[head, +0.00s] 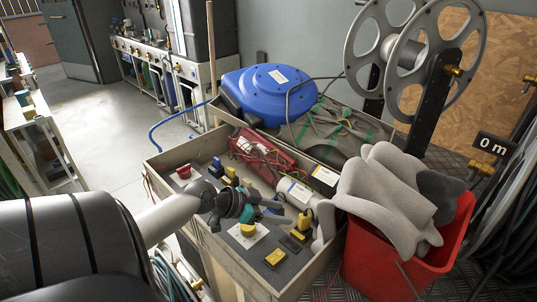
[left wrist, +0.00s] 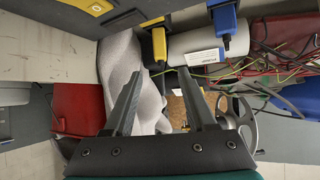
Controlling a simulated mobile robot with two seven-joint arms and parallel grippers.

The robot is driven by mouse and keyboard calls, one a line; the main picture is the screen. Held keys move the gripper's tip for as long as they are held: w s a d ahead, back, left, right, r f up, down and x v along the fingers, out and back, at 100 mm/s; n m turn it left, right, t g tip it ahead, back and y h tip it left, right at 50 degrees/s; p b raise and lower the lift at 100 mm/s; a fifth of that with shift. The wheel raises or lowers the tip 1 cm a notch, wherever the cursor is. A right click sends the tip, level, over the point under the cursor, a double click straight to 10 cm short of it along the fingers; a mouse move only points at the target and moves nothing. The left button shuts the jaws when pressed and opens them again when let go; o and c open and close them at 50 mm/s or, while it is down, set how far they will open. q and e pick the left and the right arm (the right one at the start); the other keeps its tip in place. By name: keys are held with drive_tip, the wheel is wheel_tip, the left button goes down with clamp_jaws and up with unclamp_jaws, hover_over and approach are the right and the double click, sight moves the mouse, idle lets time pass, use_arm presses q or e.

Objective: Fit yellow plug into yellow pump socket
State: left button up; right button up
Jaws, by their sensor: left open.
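A yellow plug-like block (head: 303,222) stands upright by the end of a white labelled cylinder (head: 297,189) in the wooden tray; I cannot tell whether it is seated in anything. In the left wrist view this yellow block (left wrist: 159,44) is beyond my fingertips, beside the cylinder (left wrist: 208,42). A flat yellow square piece (head: 275,258) lies on a dark plate near the tray's front edge; I cannot tell whether it is the pump socket. My left gripper (head: 279,205) is open and empty above the tray, left of the yellow block and apart from it. My right gripper is not in view.
The wooden tray (head: 184,235) also holds a yellow knob (head: 248,230) on a white plate, a red knob (head: 184,172) and tangled wires (head: 255,152). A red bin (head: 390,278) with grey-white cloth stands right. A blue reel (head: 265,92) sits behind. The left floor is clear.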

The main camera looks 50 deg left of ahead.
use_arm(q)
drive_tip(key=shift+v, duration=1.5)
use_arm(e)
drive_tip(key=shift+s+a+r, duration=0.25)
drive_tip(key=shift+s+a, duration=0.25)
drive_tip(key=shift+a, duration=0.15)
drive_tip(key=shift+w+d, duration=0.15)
